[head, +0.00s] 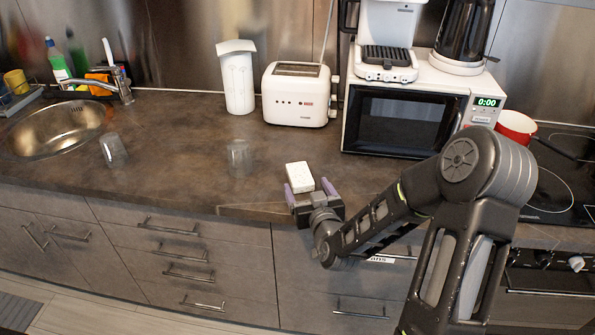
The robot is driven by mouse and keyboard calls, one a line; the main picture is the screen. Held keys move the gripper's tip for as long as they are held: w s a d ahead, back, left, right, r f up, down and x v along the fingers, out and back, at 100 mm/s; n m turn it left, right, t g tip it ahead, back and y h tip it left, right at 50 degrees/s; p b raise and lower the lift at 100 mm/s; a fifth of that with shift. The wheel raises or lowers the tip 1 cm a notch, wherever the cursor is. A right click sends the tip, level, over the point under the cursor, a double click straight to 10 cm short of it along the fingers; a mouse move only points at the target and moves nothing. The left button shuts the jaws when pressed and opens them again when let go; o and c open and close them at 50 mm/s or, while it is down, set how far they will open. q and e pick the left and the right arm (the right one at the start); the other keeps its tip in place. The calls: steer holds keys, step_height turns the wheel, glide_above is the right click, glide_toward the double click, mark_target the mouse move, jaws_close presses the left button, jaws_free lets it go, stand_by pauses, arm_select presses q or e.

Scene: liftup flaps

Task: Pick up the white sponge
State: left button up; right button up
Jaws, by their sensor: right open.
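A small white block, which looks like the white sponge (299,177), lies near the front edge of the dark countertop. My right gripper (308,187) is at the counter's front edge with its purple-tipped fingers spread, one on each side of the sponge's near end. The gripper is open; I cannot tell whether a finger touches the sponge. My left gripper is not in view.
Two clear glasses stand on the counter (175,180), one glass (240,158) left of the sponge and another glass (113,150) by the sink (60,130). A toaster (298,94), paper roll (237,78) and microwave (402,118) stand behind.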

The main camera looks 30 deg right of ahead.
mark_target(301, 176)
steer(key=shift+s, duration=0.1)
steer(key=shift+x, duration=1.35)
steer(key=shift+p, duration=0.3)
steer(key=shift+w, duration=0.2)
steer(key=p+x, duration=0.1)
steer(key=x, duration=0.3)
steer(key=shift+w+p, duration=0.15)
steer(key=shift+p, duration=0.25)
steer(key=shift+w+f, duration=0.1)
steer(key=shift+w, duration=0.15)
